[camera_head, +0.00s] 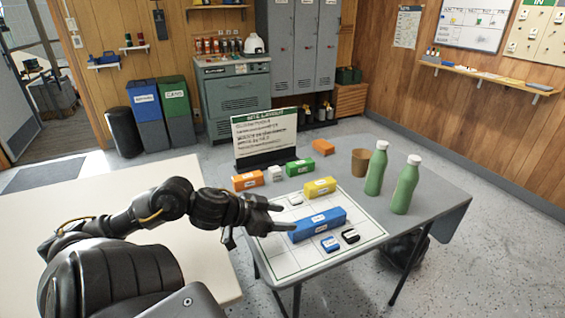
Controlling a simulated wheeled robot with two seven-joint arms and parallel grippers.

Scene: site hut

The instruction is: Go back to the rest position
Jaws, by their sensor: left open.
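My left arm comes in from the left over the pale table. Its gripper (280,214) is open and empty, above the left part of the gridded white sheet (283,262) on the grey table. A long blue block (318,224) lies on the sheet just right of the fingers, and I cannot tell whether they touch it. A yellow block (320,187), a small white piece (296,199), a small blue piece (330,244) and a small black piece (350,236) also lie on the sheet. My right gripper is not in view.
Behind the sheet stand a sign (265,135) and orange (246,181), white (275,174) and green (300,167) blocks. Two green bottles (376,170) and a brown cup (360,162) stand at the right. The pale table (60,225) is largely clear.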

